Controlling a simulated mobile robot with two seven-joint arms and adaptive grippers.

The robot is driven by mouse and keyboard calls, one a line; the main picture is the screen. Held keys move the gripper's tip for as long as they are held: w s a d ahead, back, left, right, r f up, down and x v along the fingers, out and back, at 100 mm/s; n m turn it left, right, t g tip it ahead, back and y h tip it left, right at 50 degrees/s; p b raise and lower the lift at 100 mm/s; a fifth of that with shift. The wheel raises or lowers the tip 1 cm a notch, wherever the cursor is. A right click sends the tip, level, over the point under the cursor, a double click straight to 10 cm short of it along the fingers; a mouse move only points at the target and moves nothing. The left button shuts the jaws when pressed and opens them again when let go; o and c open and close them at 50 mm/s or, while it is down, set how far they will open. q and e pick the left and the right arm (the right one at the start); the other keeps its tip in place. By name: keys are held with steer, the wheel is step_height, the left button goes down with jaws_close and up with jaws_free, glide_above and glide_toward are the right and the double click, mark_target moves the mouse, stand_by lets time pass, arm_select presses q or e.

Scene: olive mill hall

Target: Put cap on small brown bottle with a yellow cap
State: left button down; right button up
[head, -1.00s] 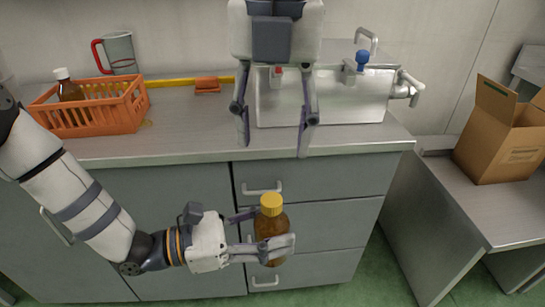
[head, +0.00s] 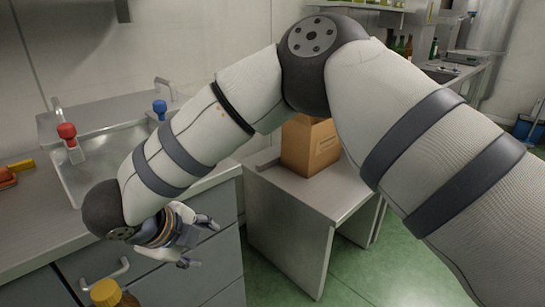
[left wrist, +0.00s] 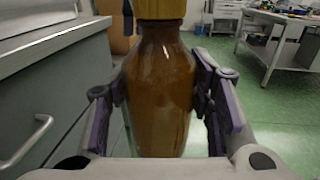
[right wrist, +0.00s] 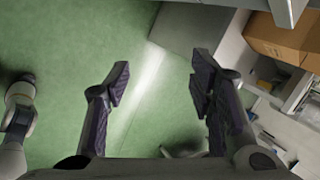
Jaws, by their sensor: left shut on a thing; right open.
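The small brown bottle (left wrist: 160,95) is upright in my left gripper (left wrist: 158,88), whose fingers press on both sides of it. A yellow cap (left wrist: 160,8) sits on its neck, cut off by the top of the left wrist view. In the head view the yellow cap (head: 105,292) and bottle shoulder (head: 127,301) show at the bottom left edge; my left gripper is out of that view. My right gripper (head: 205,243) is open and empty in front of the drawers, to the right of the bottle.
The counter (head: 35,225) with a sink (head: 100,155) is at the left, above grey drawers (head: 170,275). A metal table (head: 310,195) with a cardboard box (head: 310,147) stands right of it. An orange item (head: 6,177) lies at the counter's left. Green floor (head: 300,280) is open.

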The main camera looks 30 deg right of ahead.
arm_select(q)
steer(key=shift+r, duration=0.1)
arm_select(e)
steer(key=s+d+f+n+y, duration=0.1)
steer(key=s+d+f+n, duration=0.35)
steer(key=f+n, duration=0.4)
steer(key=s+d+f+n+y, duration=0.1)
steer(key=s+d+f+n, duration=0.2)
steer(key=s+f+n, duration=0.55)
steer(key=s+d+f+n+g+y, duration=0.1)
steer(key=s+d+f+n+g, duration=0.1)
steer(key=s, duration=0.7)
steer(key=s+d+f+n+g+y, duration=0.1)
steer(key=s+n, duration=0.3)
steer(key=s, duration=0.5)
steer(key=s+d+f+n+g+y, duration=0.1)
steer(key=s+n+g, duration=0.3)
steer(key=s, duration=0.5)
steer(key=shift+d+f, duration=0.85)
steer(key=shift+d, duration=0.05)
steer(key=shift+s, duration=0.1)
